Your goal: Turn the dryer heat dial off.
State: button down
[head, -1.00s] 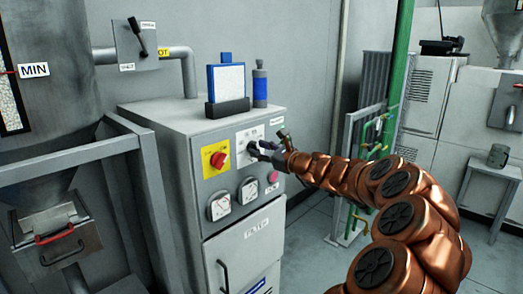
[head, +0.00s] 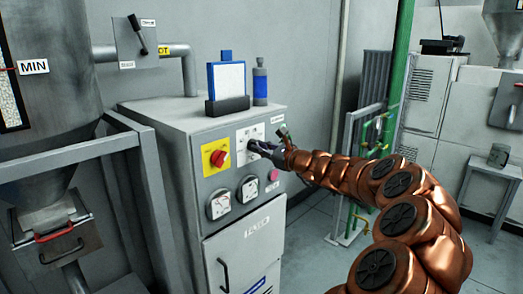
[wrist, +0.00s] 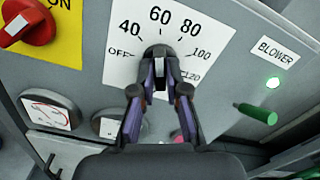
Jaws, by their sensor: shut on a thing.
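The heat dial (wrist: 158,51) is a dark round knob on a white scale plate (wrist: 205,25) marked OFF, 40, 60, 80, 100 and 120. My gripper (wrist: 160,72) is shut on the dial, with one finger at each side of it. In the head view my gripper (head: 256,147) reaches in from the right to the dryer's front panel (head: 232,175) and mostly covers the dial. The fingers hide the lower part of the dial, and I cannot tell clearly which mark it points at.
A red rotary switch (wrist: 25,22) on a yellow plate sits left of the dial. Right of it are a lit green lamp (wrist: 272,83) under the BLOWER label and a green-tipped lever (wrist: 255,113). Round gauges (head: 219,204) sit below. Open floor lies right of the dryer.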

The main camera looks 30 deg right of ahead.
jog(key=n+b, duration=1)
jog(key=b, duration=0.1)
jog(key=n+b, duration=0.5)
jog(key=b, duration=0.1)
jog(key=shift+a+f, duration=0.1)
jog(key=shift+f, duration=0.15)
jog(key=shift+r+n, duration=0.1)
jog(key=shift+n, duration=0.2)
jog(key=c, duration=1.2)
grip_release()
jog(key=v, duration=1.2)
